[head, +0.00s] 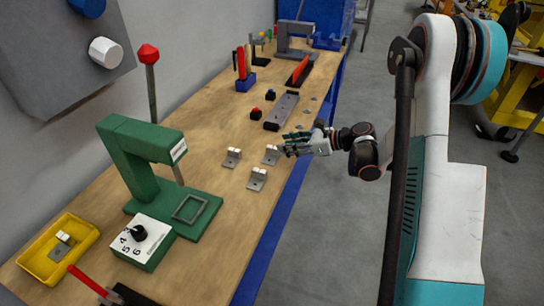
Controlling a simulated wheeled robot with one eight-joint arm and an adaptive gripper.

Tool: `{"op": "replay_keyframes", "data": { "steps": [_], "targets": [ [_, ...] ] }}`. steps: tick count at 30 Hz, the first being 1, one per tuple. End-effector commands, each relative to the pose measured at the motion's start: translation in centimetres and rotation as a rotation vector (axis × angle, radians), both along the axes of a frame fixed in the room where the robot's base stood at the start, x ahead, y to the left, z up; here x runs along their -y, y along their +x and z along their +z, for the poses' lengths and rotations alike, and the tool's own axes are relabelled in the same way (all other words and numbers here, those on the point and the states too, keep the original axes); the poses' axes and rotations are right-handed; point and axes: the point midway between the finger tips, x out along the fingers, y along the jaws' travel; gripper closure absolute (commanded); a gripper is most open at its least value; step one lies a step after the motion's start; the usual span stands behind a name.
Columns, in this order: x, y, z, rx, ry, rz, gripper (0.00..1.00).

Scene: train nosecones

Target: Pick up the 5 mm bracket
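Three small grey metal brackets stand on the wooden bench: a left one (231,158), a front one (257,179) and a right one (271,155). Another bracket (62,247) lies in the yellow tray. No size marking is readable on any of them, so I cannot tell which is the 5 mm one. My gripper (285,144) reaches in from the right over the bench edge, its fingers spread apart with nothing seen between them. The fingertips are just right of the right bracket, very close to it; I cannot tell whether they touch.
A green press (150,168) stands front left, with a white-topped dial box (142,242) and the yellow tray (36,262) nearby. A grey plate (282,112), red-topped parts and tools lie farther back. Bare bench surrounds the left and front brackets.

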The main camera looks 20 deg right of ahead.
Motion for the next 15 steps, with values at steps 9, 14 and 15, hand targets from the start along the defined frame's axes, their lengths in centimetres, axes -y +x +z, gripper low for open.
{"op": "replay_keyframes", "data": {
  "steps": [9, 14, 15],
  "targets": [
    [-1.5, 1.0, -1.0, 0.0, 0.002, 0.001, 0.61],
    [-3.1, 2.2, -2.2, 0.0, 0.001, 0.002, 0.61],
    [-3.6, 2.5, -2.4, 0.0, 0.001, 0.002, 0.61]
  ]
}}
